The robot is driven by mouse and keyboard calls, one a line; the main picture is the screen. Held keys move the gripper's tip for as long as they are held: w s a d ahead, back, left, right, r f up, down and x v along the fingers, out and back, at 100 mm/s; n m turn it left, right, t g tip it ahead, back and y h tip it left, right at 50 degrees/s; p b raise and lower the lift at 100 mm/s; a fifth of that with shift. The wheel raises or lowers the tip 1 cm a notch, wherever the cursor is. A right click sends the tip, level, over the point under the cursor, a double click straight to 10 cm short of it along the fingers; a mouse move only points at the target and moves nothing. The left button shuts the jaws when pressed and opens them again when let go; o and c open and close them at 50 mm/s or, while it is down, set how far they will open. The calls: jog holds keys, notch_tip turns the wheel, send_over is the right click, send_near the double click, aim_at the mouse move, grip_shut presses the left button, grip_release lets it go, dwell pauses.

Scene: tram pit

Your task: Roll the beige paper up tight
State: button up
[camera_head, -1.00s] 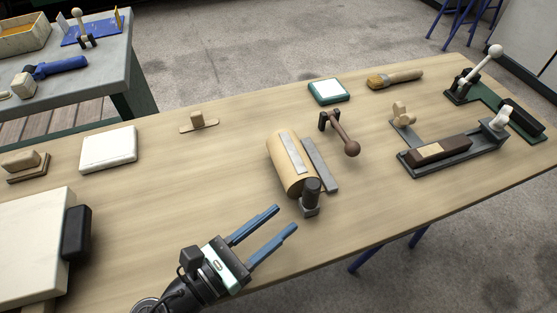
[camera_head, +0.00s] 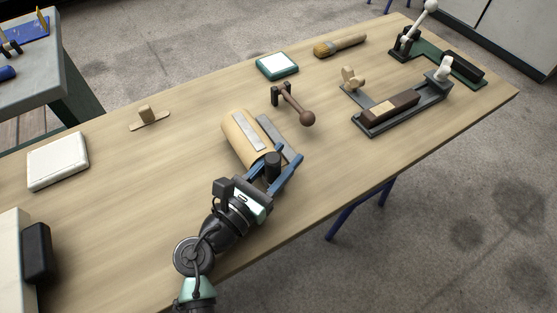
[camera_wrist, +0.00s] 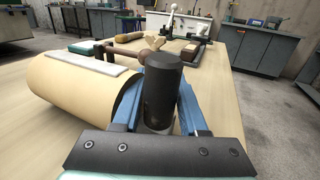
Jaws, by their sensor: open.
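The beige paper (camera_head: 237,127) lies on the wooden table as a rounded roll, with a flat pale grey strip along its top. It also shows at the left of the wrist view (camera_wrist: 75,95). A black upright knob (camera_head: 272,163) stands at the near end of the roll. My gripper (camera_head: 289,157) is open, with its blue fingers on either side of the knob, which also shows between them in the wrist view (camera_wrist: 163,85). The left finger is close beside the roll; I cannot tell whether it touches. The fingers partly hide the knob's base.
A grey bar (camera_head: 270,131) lies right of the roll. A brown lever with a ball end (camera_head: 307,118) stands beyond it. A grey fixture with a dark block (camera_head: 390,108) is farther right. A teal-edged pad (camera_head: 277,65) and a brush (camera_head: 340,45) lie behind. The table's front right is clear.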

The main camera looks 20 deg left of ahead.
jog(key=shift+c, duration=0.2)
grip_shut()
jog(key=shift+w+d+p, duration=0.3)
jog(key=shift+w+d, duration=0.25)
jog(key=shift+w, duration=0.1)
jog(key=shift+o, duration=2.3)
grip_release()
jog(key=shift+a, duration=0.15)
